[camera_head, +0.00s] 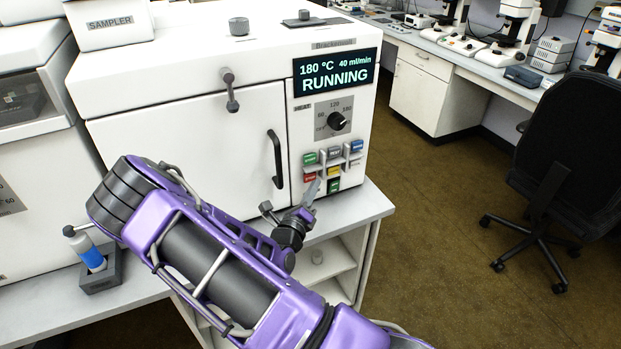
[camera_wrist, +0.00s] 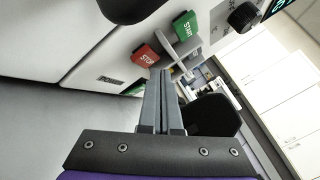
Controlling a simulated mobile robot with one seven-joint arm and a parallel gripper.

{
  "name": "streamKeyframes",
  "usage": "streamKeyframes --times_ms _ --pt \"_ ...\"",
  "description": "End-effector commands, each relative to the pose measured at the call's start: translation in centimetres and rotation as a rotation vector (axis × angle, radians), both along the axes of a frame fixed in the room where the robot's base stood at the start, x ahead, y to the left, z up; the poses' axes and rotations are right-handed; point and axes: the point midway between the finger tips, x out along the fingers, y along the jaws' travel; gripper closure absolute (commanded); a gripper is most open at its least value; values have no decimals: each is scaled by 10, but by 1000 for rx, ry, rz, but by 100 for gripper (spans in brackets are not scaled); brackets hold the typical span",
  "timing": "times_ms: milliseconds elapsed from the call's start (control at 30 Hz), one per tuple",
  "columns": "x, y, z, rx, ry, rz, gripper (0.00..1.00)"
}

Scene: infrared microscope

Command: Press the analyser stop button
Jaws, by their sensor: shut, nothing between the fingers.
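The analyser (camera_head: 200,140) is a white cabinet with a display (camera_head: 335,73) reading "180 °C 40 ml/min RUNNING". Its red stop button (camera_head: 309,178) sits at the lower left of a small cluster of coloured buttons. In the wrist view the red STOP button (camera_wrist: 146,54) is just above and left of the fingertips, beside the green START button (camera_wrist: 185,25). My gripper (camera_head: 313,188) is shut and empty, its fingers pointing at the panel. The closed fingertips (camera_wrist: 161,72) appear very close to the stop button's edge; I cannot tell whether they touch it.
A dark heat dial (camera_head: 337,121) is above the buttons, and a door handle (camera_head: 275,158) stands out to their left. A bottle in a holder (camera_head: 100,275) is on the bench at left. A black office chair (camera_head: 560,160) stands at right, with open floor between.

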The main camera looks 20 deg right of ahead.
Motion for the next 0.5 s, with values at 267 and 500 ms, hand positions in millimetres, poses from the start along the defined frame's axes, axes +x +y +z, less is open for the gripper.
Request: streamKeyframes --times_ms 267,500 --pt "7 0 1 0 0 -1 100" --pt "8 0 0 0 0 -1 100"
